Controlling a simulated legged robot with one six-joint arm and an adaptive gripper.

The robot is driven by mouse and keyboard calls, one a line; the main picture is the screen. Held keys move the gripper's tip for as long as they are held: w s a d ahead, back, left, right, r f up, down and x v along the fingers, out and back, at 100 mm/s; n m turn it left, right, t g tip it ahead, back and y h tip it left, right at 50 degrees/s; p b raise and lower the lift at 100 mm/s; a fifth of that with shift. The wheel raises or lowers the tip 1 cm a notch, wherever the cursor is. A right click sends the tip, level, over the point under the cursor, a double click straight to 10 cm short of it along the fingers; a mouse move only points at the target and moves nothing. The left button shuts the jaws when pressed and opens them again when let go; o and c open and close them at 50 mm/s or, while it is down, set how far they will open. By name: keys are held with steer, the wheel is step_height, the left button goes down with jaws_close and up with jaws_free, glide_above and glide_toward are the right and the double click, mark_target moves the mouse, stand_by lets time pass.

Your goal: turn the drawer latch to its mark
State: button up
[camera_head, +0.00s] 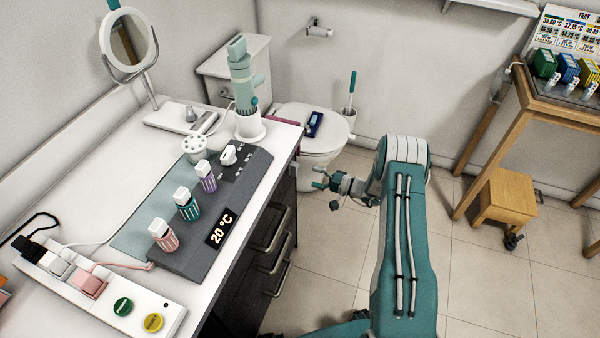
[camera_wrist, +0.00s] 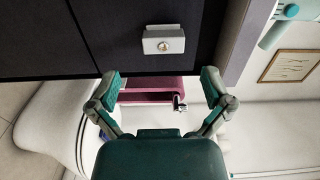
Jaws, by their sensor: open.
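My gripper (camera_head: 319,179) is open and empty, off the right side of the vanity's dark drawer front (camera_head: 262,240) in the head view. In the wrist view my gripper's two fingers (camera_wrist: 163,88) are spread wide. Beyond the fingers, a silver plate with a round knob (camera_wrist: 163,40) sits on a dark panel (camera_wrist: 110,35); it may be the drawer latch. A small dark and silver fitting (camera_wrist: 179,102) shows by a magenta part (camera_wrist: 150,92) between the fingers. No mark is clear to me. The fingers touch neither fitting.
Bar handles (camera_head: 275,232) stick out from the drawer front. A toilet (camera_head: 318,140) with a blue object on its lid stands behind my gripper. A wooden stool (camera_head: 505,197) and table (camera_head: 515,110) are at right. The floor between is clear.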

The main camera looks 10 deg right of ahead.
steer(key=v, duration=0.4)
steer(key=shift+s+d, duration=0.15)
steer(key=shift+d, duration=0.1)
steer(key=s+a+r+n+g+h, duration=0.2)
steer(key=s+a+r+g, duration=0.15)
steer(key=r, duration=0.45)
steer(key=s+a+r+n+g+h, duration=0.1)
steer(key=s+a+r+n+g, duration=0.2)
steer(key=r, duration=0.5)
steer(key=s+a+r+g+h, duration=0.25)
steer(key=s+a+r, duration=0.2)
steer(key=r, duration=0.45)
steer(key=s+r+t+h, duration=0.1)
steer(key=s+r+h, duration=0.2)
steer(key=s, duration=0.4)
steer(key=s+d+r+n+t+h, duration=0.1)
steer(key=s+r+t+h, duration=0.1)
steer(key=s, duration=0.6)
steer(key=s+r+t+h, duration=0.1)
steer(key=s+r+h, duration=0.3)
steer(key=s+r, duration=0.2)
steer(key=shift+s+d+r+n+t, duration=0.25)
steer(key=shift+s+d+n+t, duration=0.05)
steer(key=shift+s, duration=0.35)
steer(key=shift+h, duration=0.25)
